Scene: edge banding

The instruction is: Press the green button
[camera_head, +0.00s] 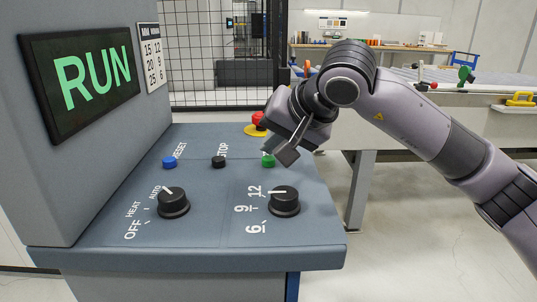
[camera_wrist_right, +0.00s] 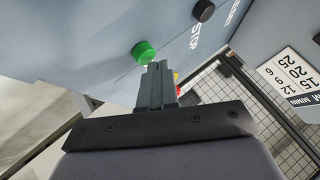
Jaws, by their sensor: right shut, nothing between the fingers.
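The green button (camera_head: 268,161) sits on the sloped grey-blue panel, at the right of a row with a black STOP button and a blue RESET button. It also shows in the right wrist view (camera_wrist_right: 144,52), just beyond the fingertips. My right gripper (camera_head: 285,155) is shut and empty, with its fingertips close above and beside the green button. In the right wrist view the closed fingers (camera_wrist_right: 158,68) point toward the button. I cannot tell whether they touch it. My left gripper is in neither view.
The black STOP button (camera_head: 219,162) and blue RESET button (camera_head: 170,162) lie to the left. Two black knobs, the left one (camera_head: 173,203) and the right one (camera_head: 284,202), sit nearer. A red emergency button (camera_head: 259,119) stands behind. The screen (camera_head: 84,78) reads RUN.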

